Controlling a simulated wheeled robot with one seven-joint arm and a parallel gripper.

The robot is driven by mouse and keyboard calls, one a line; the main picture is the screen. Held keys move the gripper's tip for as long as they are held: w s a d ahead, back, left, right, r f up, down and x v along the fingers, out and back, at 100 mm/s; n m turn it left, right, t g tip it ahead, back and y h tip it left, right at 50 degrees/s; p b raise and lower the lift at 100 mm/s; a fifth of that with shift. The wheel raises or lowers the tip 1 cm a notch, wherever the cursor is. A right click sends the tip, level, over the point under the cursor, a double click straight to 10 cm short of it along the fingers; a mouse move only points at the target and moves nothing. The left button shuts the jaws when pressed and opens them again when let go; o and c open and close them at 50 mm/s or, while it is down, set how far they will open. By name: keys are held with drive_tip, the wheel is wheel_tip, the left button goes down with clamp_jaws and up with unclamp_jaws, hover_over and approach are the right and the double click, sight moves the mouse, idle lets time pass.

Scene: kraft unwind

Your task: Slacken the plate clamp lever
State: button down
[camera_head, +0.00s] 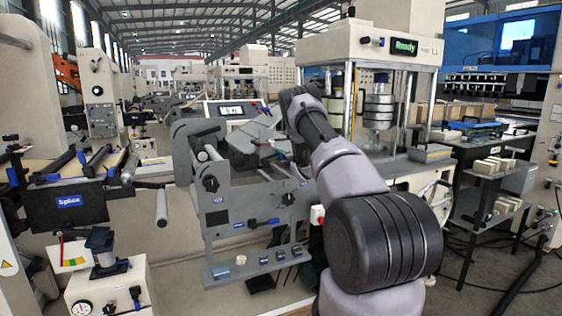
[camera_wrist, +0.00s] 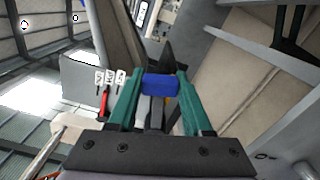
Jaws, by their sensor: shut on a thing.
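In the wrist view, my gripper (camera_wrist: 161,76) has two green fingers closed on the sides of a blue block-like grip (camera_wrist: 160,86). A dark pointed part lies just beyond the grip, and grey parts show below it between the fingers. I cannot tell for sure whether this grip is the plate clamp lever's. A red lever (camera_wrist: 104,101) stands left of the fingers, below a grey plate (camera_wrist: 88,76) with several white tags. In the head view, my arm reaches over the grey unwind stand (camera_head: 225,195); my gripper's fingers cannot be made out there.
A press with a "Ready" display (camera_head: 404,46) stands behind my arm. A bench labelled Splice (camera_head: 69,200) is at left.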

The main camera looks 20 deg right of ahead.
drive_tip(key=shift+c, duration=1.6)
unclamp_jaws()
drive_tip(key=s, duration=1.1)
drive_tip(key=shift+d, duration=0.15)
drive_tip(key=shift+w, duration=0.1)
